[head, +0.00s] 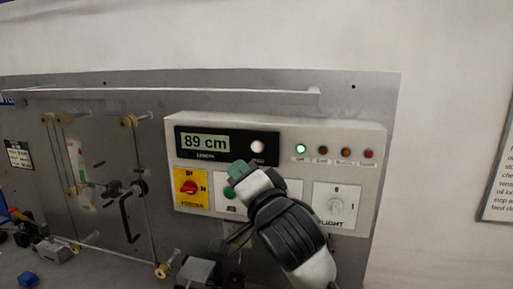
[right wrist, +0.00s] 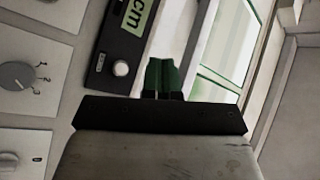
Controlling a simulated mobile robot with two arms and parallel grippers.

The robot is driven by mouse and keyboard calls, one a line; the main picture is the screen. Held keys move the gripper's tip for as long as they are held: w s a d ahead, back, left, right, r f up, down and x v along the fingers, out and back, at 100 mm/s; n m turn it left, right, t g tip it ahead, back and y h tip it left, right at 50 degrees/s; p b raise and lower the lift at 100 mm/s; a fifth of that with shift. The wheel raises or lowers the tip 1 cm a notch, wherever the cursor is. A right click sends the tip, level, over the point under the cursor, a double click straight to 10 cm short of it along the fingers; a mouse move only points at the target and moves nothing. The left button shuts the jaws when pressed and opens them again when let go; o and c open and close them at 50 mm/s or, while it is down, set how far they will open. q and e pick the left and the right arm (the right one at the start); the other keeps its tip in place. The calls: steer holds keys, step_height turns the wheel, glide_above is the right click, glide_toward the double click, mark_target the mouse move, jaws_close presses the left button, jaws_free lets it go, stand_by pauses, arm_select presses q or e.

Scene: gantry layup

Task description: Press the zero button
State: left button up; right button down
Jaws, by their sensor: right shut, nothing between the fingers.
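The zero button (head: 257,146) is a round white knob on a black display strip, right of the green screen (head: 205,142) that reads 89 cm. The small label under it is blurred. My right gripper (head: 238,170) is shut and empty, its green fingertips in front of the panel, below and left of the button in the head view. In the right wrist view the button (right wrist: 121,68) stands to the left of the shut green fingertips (right wrist: 162,76), with a visible gap in the picture. I cannot tell the fingertips' exact distance from the panel. My left gripper is not in view.
The control box also carries a red switch on a yellow plate (head: 189,188), a green button (head: 229,193) partly behind my gripper, a rotary knob (head: 336,206) and a row of lamps with the green one (head: 301,149) lit. Rollers and guides (head: 100,190) fill the left.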

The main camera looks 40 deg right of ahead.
mark_target(257, 147)
steer(key=shift+w+d+b, duration=0.3)
steer(key=shift+w+d, duration=1.15)
steer(key=shift+d, duration=0.25)
steer(key=shift+w+d+b, duration=0.3)
steer(key=shift+w+d, duration=1.15)
steer(key=shift+d, duration=0.2)
steer(key=shift+w+d, duration=0.25)
steer(key=shift+d, duration=0.1)
steer(key=shift+w+d, duration=0.3)
stand_by(0.7)
steer(key=shift+s+a+p, duration=0.35)
steer(key=shift+s+a, duration=0.2)
steer(key=shift+a, duration=0.1)
